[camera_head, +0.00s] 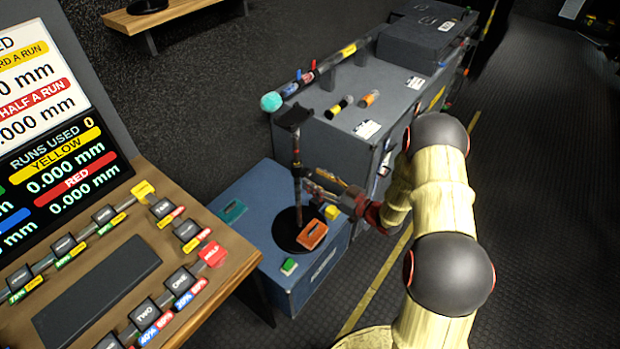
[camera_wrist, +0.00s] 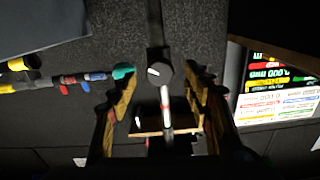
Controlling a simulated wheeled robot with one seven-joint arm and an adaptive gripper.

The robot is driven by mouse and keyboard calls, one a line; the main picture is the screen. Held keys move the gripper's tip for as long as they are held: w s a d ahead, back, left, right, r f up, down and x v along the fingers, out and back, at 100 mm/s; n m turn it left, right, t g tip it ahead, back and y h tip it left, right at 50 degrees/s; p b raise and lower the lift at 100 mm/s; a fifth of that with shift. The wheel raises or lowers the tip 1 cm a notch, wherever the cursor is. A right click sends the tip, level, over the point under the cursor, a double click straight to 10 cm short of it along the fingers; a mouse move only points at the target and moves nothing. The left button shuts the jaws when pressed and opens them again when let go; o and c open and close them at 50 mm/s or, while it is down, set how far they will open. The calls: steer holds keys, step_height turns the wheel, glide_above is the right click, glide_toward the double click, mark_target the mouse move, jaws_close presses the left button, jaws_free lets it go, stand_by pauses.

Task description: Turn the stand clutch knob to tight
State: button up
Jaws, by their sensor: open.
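The stand (camera_head: 297,155) rises upright from a round black base (camera_head: 284,236) on a blue case, with a dark head at its top. In the wrist view, a dark round knob (camera_wrist: 158,73) with a white pointer mark sits on the stand, pointer toward the left. My gripper (camera_head: 318,186) is at the right side of the stand, about mid-height. In the wrist view, my gripper (camera_wrist: 160,85) is open, one finger on each side of the knob, with visible gaps. I cannot tell how far the knob lies ahead of the fingertips. The knob is too small to make out in the head view.
The blue case (camera_head: 250,195) also carries a teal block (camera_head: 233,211), an orange block (camera_head: 312,235), a green block (camera_head: 289,266) and a yellow block (camera_head: 332,212). A grey case (camera_head: 335,145) stands behind. A wooden console (camera_head: 235,262) is at the left.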

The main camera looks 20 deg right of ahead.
mark_target(305, 173)
steer(key=shift+b+x, duration=0.3)
steer(key=shift+x, duration=1.15)
steer(key=shift+c, duration=0.8)
steer(key=c, duration=1)
